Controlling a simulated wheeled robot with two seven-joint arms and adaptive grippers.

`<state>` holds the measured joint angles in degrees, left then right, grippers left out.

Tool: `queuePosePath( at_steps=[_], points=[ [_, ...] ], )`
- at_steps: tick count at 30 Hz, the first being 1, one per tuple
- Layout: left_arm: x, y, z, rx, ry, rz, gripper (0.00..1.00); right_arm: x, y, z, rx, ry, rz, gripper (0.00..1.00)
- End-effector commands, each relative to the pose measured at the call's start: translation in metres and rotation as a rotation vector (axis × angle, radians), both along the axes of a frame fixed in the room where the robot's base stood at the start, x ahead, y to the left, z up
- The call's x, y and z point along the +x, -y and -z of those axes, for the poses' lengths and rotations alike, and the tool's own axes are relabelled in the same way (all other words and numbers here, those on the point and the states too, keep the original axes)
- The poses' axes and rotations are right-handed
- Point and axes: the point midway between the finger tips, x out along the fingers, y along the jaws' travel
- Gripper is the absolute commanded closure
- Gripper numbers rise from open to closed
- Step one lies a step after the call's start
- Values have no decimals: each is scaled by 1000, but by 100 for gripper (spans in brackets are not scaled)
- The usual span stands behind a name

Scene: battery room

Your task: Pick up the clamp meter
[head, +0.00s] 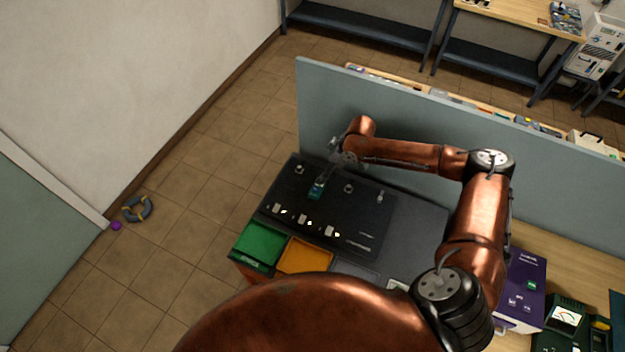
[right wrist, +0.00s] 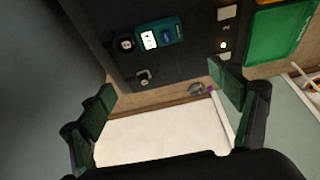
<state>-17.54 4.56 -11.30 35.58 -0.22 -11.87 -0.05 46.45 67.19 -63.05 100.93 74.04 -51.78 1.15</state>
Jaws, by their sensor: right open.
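The clamp meter (head: 317,188) is a small teal device with a dark round end. It is on the black panel (head: 345,222) near its far left part. In the right wrist view the clamp meter (right wrist: 162,36) shows a white display, at the top of the picture beyond my fingers. My right gripper (head: 332,172) is just above and beside it in the head view. In the right wrist view my right gripper (right wrist: 164,88) is open, with nothing between its green-padded fingers. Whether a finger touches the meter cannot be told. My left gripper is not in view.
Metal hooks (head: 348,188) stand on the panel. A green tray (head: 259,245) and an orange tray (head: 305,256) are at its near edge. A grey-blue partition (head: 400,120) rises behind. A purple box (head: 522,285) and a green gauge instrument (head: 562,322) stand at right.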

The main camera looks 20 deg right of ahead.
Motion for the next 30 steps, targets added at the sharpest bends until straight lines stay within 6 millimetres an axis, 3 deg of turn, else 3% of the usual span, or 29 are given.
queuePosePath(
  at_steps=[1, 6, 15, 30],
  points=[
    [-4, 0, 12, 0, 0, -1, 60, -5, 2, 11, -1, 1, 1, 16],
    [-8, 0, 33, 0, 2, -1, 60, -11, 4, 30, -1, 5, 5, 16],
    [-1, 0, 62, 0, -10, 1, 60, 0, 6, 68, 0, -10, 10, 16],
    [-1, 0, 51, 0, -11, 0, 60, 14, -12, 112, -1, -12, 8, 16]
  ],
)
